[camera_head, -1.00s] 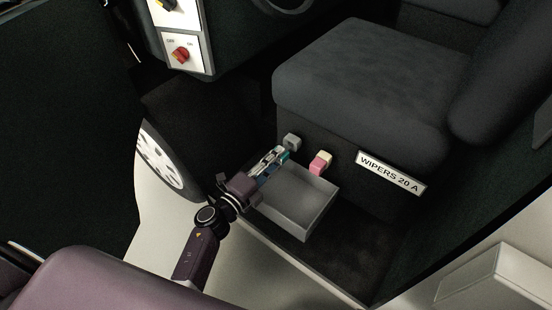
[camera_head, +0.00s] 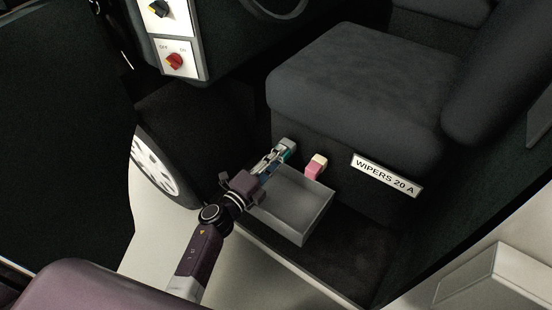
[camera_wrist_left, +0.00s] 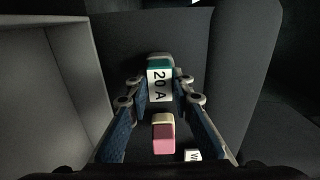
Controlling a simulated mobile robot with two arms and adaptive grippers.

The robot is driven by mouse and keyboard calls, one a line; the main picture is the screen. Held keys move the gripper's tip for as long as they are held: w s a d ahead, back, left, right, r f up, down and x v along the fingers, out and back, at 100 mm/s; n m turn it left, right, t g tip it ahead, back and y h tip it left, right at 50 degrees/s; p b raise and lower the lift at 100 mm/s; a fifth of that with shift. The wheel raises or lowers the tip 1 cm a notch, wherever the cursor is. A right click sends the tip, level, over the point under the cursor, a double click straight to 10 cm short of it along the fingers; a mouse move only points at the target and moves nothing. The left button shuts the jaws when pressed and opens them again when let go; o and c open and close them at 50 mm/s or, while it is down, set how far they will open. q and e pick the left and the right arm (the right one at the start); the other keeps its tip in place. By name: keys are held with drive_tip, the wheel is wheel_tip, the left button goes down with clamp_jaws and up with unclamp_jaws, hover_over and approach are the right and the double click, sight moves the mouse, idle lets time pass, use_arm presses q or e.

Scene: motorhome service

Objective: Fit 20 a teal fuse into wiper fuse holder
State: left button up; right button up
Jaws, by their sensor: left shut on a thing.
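My left gripper (camera_head: 279,153) is shut on the teal fuse (camera_head: 291,153), at the front of the seat base. In the left wrist view the teal fuse (camera_wrist_left: 160,71) sits between the fingertips with a white "20 A" label facing the camera. A small grey holder block (camera_head: 286,143) on the seat base is right at the fingertips and partly covered by them. Whether the fuse touches or enters it I cannot tell. A cream and pink block (camera_head: 316,166) is to the right; it also shows in the left wrist view (camera_wrist_left: 163,133). My right gripper is not in view.
A "WIPERS 20 A" sign (camera_head: 386,176) is on the seat base farther right. An open grey tray (camera_head: 302,232) lies just below the gripper. The seat cushion (camera_head: 352,85) overhangs above. A switch panel (camera_head: 178,60) is at upper left.

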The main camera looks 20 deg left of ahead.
use_arm(q)
drive_tip(key=o, duration=1.1)
drive_tip(key=shift+w, duration=0.1)
drive_tip(key=v, duration=1.2)
